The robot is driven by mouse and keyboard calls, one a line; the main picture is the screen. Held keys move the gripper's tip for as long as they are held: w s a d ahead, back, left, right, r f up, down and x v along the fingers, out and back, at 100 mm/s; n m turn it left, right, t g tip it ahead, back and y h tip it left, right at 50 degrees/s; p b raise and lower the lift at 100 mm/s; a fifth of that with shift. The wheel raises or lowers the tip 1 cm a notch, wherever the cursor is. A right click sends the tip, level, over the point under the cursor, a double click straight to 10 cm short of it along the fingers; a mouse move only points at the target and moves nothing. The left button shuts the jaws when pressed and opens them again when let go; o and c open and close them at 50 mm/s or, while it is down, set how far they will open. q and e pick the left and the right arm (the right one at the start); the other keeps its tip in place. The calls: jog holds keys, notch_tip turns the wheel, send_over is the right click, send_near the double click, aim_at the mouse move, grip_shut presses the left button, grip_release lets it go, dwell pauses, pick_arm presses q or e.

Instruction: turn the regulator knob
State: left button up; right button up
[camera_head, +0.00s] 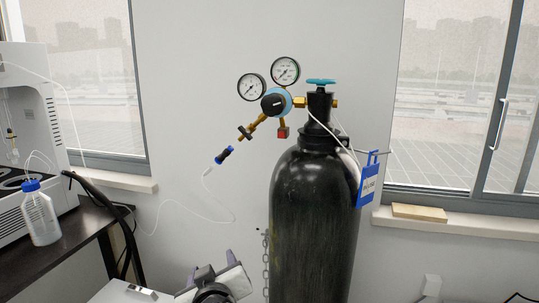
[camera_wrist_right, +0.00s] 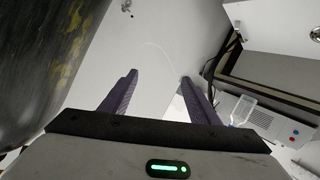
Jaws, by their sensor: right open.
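The regulator knob (camera_head: 275,102), blue with a dark face, sits on the brass regulator at the upper middle of the head view. Two round pressure gauges (camera_head: 285,71) stand just above it. The regulator joins the valve of a tall black gas cylinder (camera_head: 315,220), topped by a teal handwheel (camera_head: 321,82). My right gripper (camera_head: 212,268) is at the bottom of the head view, well below the knob and left of the cylinder. In the right wrist view its two purple fingers (camera_wrist_right: 158,77) are apart with nothing between them. The knob is outside that view. My left gripper is out of sight.
A blue tag (camera_head: 368,184) hangs on the cylinder's right side, and a chain (camera_head: 266,262) hangs at its left. A thin white hose ends in a blue-black connector (camera_head: 223,155). A dark bench (camera_head: 85,225) with a bottle (camera_head: 41,215) is at left. Bare wall lies between.

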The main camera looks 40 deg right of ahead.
notch_tip(320, 180, up, 16)
jog(key=d+m+h, duration=0.2)
jog(key=m+h, duration=0.2)
jog(key=m+g+h, duration=0.2)
jog(key=m+h, duration=0.3)
jog(key=m, duration=0.3)
send_near(271, 106)
jog(key=p+x, duration=0.3)
jog(key=x, duration=0.5)
jog(key=shift+r, duration=0.15)
jog(key=shift+w+d, duration=0.3)
jog(key=shift+d, duration=0.1)
jog(key=c, duration=1.1)
